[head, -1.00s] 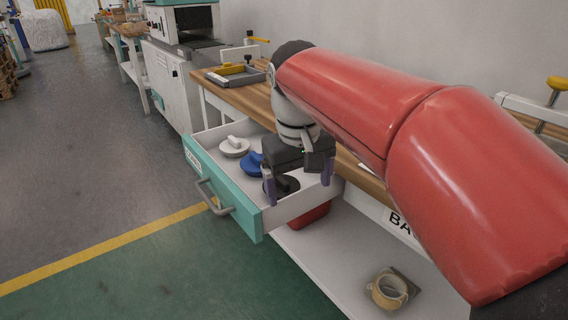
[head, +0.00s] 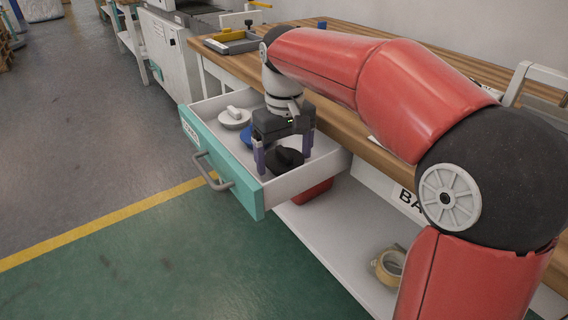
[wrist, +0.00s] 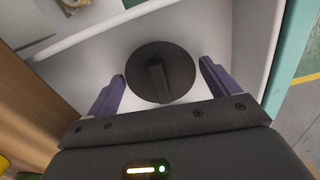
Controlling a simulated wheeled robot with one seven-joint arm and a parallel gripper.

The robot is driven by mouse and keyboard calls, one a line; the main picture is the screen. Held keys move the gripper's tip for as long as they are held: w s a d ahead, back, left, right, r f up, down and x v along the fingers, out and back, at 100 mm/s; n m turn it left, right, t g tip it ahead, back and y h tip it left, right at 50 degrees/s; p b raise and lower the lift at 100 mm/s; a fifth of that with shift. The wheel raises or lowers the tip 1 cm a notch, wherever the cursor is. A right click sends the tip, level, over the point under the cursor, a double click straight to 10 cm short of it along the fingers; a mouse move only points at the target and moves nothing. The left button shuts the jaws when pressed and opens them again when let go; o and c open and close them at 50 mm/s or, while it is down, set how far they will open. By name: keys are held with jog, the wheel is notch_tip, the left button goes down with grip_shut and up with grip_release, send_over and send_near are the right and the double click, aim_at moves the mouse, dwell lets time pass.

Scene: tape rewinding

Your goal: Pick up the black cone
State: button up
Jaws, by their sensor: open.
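The black cone (head: 285,160) lies in the open drawer (head: 300,181), near the drawer's right side in the head view. In the wrist view the black cone (wrist: 160,72) shows as a round dark disc with a raised bar across its middle. My gripper (head: 283,160) points down into the drawer and is open. In the wrist view its two purple fingers (wrist: 161,80) stand apart on either side of the disc's near half, with nothing held. I cannot tell whether the fingertips touch the cone.
A blue cone (head: 248,137), partly hidden by my gripper, and a white cone (head: 234,118) lie in the same drawer. The wooden worktop (head: 345,120) runs behind it. A tape roll (head: 388,266) sits on the lower shelf. Floor in front is clear.

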jog(key=shift+c, duration=0.2)
jog(key=c, duration=0.7)
